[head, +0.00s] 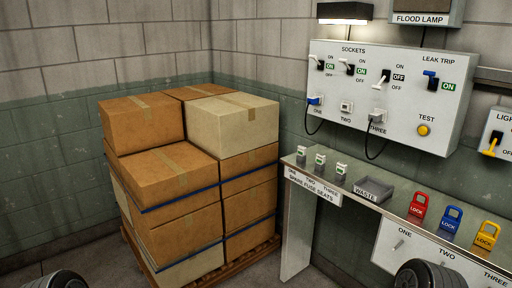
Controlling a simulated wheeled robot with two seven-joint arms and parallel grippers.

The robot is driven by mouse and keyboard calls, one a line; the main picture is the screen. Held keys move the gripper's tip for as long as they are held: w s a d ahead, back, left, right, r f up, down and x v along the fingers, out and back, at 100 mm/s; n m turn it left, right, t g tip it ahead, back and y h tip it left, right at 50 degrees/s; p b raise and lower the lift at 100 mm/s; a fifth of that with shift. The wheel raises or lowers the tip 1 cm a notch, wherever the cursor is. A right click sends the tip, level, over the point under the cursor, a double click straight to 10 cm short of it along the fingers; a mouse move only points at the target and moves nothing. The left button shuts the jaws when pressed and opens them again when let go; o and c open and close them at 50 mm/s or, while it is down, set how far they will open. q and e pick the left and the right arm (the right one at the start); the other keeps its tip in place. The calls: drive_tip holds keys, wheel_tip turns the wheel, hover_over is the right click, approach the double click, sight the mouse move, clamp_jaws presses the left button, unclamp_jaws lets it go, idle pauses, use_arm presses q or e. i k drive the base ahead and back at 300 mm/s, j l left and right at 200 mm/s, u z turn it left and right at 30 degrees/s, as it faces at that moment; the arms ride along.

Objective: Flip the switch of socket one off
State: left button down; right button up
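The socket one switch (317,62) is the leftmost on the white wall panel, under the word SOCKETS. Its white lever points up and left, and the green ON tag (330,66) shows beside it. Below it, a blue plug (315,100) with a black cord sits at the outlet marked ONE. The socket two switch (349,67) also shows a green ON tag. The socket three switch (381,80) has its lever down and shows a white OFF tag. Neither of my grippers can be made out; only dark ribbed parts of mine show at the bottom edge.
The panel (406,118) also carries a blue leak trip switch (431,79) and a yellow test button (424,130). A narrow shelf (391,207) below holds fuses, a waste tray (374,188) and coloured locks. Stacked boxes (176,170) stand left. Open space lies before the panel.

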sight(315, 57)
drive_tip(key=i+j+z, duration=0.1)
drive_tip(key=i+z, duration=0.15)
drive_tip(key=i, duration=0.25)
drive_tip(key=i+j+z, duration=0.25)
drive_tip(key=i, duration=0.25)
drive_tip(key=i+j+z, duration=0.25)
drive_tip(key=i, duration=0.25)
drive_tip(key=i+j+z, duration=0.3)
drive_tip(key=i, duration=0.15)
